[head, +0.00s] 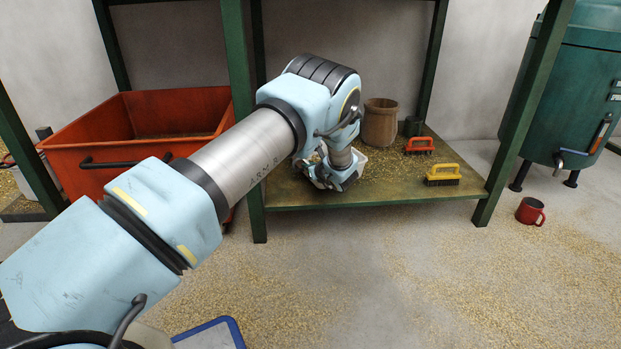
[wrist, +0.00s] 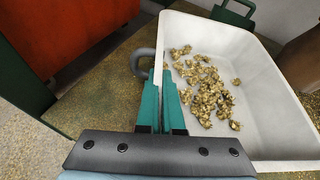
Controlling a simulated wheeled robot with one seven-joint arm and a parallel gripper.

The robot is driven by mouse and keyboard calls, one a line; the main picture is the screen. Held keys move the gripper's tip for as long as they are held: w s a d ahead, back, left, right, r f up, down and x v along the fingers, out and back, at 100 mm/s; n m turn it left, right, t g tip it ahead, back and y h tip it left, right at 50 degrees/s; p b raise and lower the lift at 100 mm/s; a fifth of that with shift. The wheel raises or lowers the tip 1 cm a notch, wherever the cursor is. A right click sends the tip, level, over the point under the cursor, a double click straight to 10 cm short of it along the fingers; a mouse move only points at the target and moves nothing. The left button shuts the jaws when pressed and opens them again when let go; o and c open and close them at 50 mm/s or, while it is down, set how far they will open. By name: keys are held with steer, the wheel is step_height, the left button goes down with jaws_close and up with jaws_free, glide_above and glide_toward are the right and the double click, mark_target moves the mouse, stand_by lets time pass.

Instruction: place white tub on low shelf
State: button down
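The white tub (wrist: 268,140) holds a scatter of brass chips and fills much of the wrist view. In the head view only a small white part of the tub (head: 360,157) shows behind my gripper. My gripper (wrist: 160,95) has its green fingers close together, one on each side of the tub's near-left wall, gripping it. In the head view my gripper (head: 338,178) is over the left part of the low shelf (head: 400,193). The tub is over this shelf; whether its base touches is hidden.
A brown pot (head: 380,122), a dark cup (head: 413,126), a red brush (head: 419,146) and a yellow brush (head: 442,175) stand on the shelf. Green posts frame it. An orange bin (head: 130,130) is to the left. A red mug (head: 530,211) is on the floor.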

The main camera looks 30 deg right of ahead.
steer(key=shift+f+b, duration=0.45)
steer(key=shift+f, duration=1.15)
steer(key=shift+f, duration=0.1)
steer(key=c, duration=1.1)
jaws_free()
steer(key=shift+o, duration=0.2)
steer(key=shift+s+r, duration=0.2)
steer(key=p+v, duration=0.5)
steer(key=v, duration=0.6)
steer(key=shift+s, duration=0.3)
